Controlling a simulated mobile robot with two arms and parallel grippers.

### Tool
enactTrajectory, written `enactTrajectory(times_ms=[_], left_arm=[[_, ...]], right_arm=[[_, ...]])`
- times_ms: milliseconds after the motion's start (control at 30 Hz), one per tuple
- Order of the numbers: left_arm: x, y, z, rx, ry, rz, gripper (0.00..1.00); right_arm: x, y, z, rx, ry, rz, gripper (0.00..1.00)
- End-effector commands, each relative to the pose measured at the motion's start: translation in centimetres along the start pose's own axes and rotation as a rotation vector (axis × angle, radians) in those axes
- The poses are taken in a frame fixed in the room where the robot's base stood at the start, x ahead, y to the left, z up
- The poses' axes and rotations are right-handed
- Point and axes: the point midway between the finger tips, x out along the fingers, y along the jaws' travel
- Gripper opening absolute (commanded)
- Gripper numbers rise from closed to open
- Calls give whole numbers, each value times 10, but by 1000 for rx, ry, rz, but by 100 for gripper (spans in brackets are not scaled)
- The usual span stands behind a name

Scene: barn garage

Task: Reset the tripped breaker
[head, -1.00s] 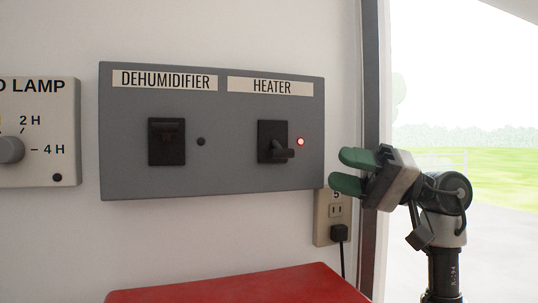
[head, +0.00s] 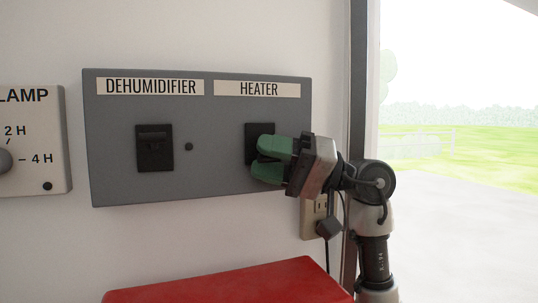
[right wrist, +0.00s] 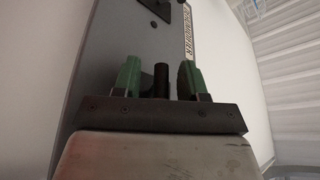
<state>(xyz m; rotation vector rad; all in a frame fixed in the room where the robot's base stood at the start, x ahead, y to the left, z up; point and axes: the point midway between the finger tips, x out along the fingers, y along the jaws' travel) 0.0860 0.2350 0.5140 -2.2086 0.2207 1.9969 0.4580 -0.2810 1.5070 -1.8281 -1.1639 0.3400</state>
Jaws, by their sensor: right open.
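A grey breaker panel (head: 215,110) on the white wall carries two black switches, labelled DEHUMIDIFIER and HEATER. The dehumidifier switch (head: 155,148) is in plain view, with a dark unlit lamp (head: 189,146) beside it. The heater switch (head: 256,131) is partly covered by my right gripper (head: 259,159), and its lamp is hidden. My right gripper is open at the heater switch, coming from the right. In the right wrist view, the black heater lever (right wrist: 161,80) stands between the two green fingers, with a gap on each side. My left gripper is not in view.
A lamp timer box (head: 45,110) with a knob is left of the panel. An outlet with a black plug (head: 327,228) sits below my right gripper. A red surface (head: 220,285) lies below the panel. A door frame and open doorway are at the right.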

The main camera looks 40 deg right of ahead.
Motion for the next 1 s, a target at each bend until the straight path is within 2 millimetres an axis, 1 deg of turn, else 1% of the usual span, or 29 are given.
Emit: enactTrajectory(times_ms=[67,300,333,1000], left_arm=[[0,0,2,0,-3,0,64],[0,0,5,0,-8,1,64],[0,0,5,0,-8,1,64],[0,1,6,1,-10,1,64]], right_arm=[[0,0,0,0,0,0,41],[0,0,0,0,0,0,4],[0,0,0,0,0,0,0],[-1,-3,-1,42,2,18,0]])
